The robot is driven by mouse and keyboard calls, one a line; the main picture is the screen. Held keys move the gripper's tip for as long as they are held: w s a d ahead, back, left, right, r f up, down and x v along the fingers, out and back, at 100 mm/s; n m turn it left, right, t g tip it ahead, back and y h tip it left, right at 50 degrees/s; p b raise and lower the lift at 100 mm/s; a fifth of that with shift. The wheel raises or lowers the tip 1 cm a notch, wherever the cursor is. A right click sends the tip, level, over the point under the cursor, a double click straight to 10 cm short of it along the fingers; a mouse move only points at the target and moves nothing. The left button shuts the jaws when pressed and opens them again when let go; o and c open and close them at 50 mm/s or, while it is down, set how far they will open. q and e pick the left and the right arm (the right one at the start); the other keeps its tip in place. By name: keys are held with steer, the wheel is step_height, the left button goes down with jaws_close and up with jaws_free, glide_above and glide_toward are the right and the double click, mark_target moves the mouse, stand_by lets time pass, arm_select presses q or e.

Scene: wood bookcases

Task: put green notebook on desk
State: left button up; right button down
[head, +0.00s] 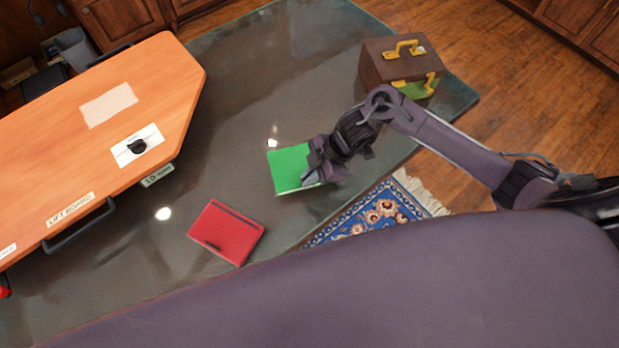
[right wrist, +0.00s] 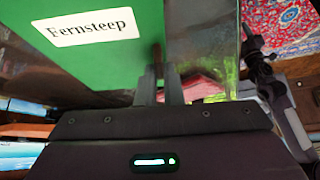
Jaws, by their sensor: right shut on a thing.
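The green notebook (head: 289,168) is over the dark glassy desk (head: 235,110), near its front edge. My right gripper (head: 313,176) is shut on the notebook's right side. In the right wrist view the fingers (right wrist: 159,85) close on the edge of the green cover (right wrist: 95,65), which has a white label reading "Fernsteep". I cannot tell whether the notebook touches the desk or hangs just above it. My left gripper is not in view.
A red notebook (head: 227,231) lies on the desk, left of the green one. An orange lift board (head: 75,145) covers the desk's left part. A brown case (head: 402,62) with yellow handles stands at the far right corner. Bare desk lies between them. A patterned rug (head: 380,212) lies on the floor.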

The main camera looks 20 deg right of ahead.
step_height(320, 180, down, 2)
steer(key=shift+f, duration=0.15)
steer(key=shift+f, duration=0.2)
steer(key=c, duration=1.6)
jaws_free()
steer(key=shift+o, duration=0.2)
steer(key=shift+r, duration=0.25)
steer(key=b+v, duration=0.1)
steer(key=v, duration=1.1)
